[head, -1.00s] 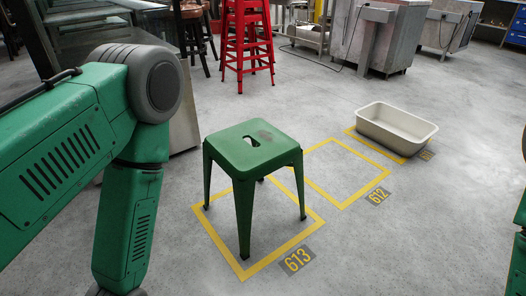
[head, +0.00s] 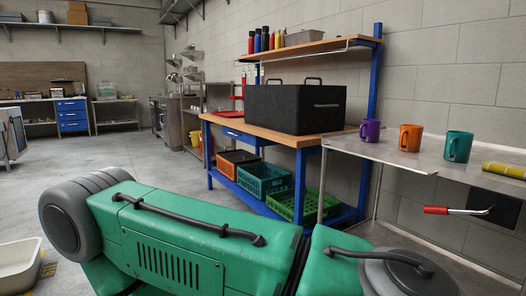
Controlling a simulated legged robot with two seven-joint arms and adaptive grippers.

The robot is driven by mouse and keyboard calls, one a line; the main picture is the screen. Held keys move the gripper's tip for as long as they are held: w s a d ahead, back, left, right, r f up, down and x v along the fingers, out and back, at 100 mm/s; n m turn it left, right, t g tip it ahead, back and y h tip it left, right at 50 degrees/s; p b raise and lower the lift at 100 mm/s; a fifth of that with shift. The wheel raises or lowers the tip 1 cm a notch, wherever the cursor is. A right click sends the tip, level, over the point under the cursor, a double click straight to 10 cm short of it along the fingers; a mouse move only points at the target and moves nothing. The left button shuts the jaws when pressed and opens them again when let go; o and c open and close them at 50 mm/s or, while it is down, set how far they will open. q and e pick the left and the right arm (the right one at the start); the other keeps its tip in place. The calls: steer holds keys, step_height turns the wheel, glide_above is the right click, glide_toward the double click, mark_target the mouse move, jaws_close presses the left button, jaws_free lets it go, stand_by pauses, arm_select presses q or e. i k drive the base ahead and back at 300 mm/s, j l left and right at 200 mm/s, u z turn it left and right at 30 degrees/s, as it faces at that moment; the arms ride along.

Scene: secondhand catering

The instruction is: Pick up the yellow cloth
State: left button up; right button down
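A yellow, roughly cylindrical item (head: 504,171) with dark marks lies at the right edge of the head view, on the steel table (head: 440,165). It is cut off by the picture's edge, and I cannot tell whether it is a rolled cloth. No other yellow cloth shows clearly. One of my green arms crosses the bottom of the view, below and in front of the steel table. Neither of my grippers is in view.
Purple (head: 370,131), orange (head: 411,138) and teal (head: 458,146) mugs stand on the steel table. A red-handled tool (head: 440,210) shows below its front edge. A wooden-topped workbench (head: 230,124) bears a black box (head: 290,108). Open floor (head: 90,185) lies left.

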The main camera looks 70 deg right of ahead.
mark_target(518, 172)
steer(key=j+z, duration=0.2)
steer(key=z, duration=3.45)
steer(key=k, duration=0.4)
steer(key=u, duration=0.35)
steer(key=k+u, duration=0.15)
steer(key=u, duration=0.2)
steer(key=j+u, duration=0.1)
steer(key=u, duration=0.25)
steer(key=i+l, duration=0.15)
steer(key=l, duration=0.2)
steer(key=i+l, duration=0.15)
steer(key=l, duration=0.25)
steer(key=i+l, duration=0.1)
steer(key=l, duration=0.25)
steer(key=i+l+u, duration=0.1)
steer(key=l, duration=0.3)
steer(key=i+l, duration=0.2)
steer(key=l, duration=0.15)
steer(key=i+l, duration=0.1)
steer(key=l, duration=0.3)
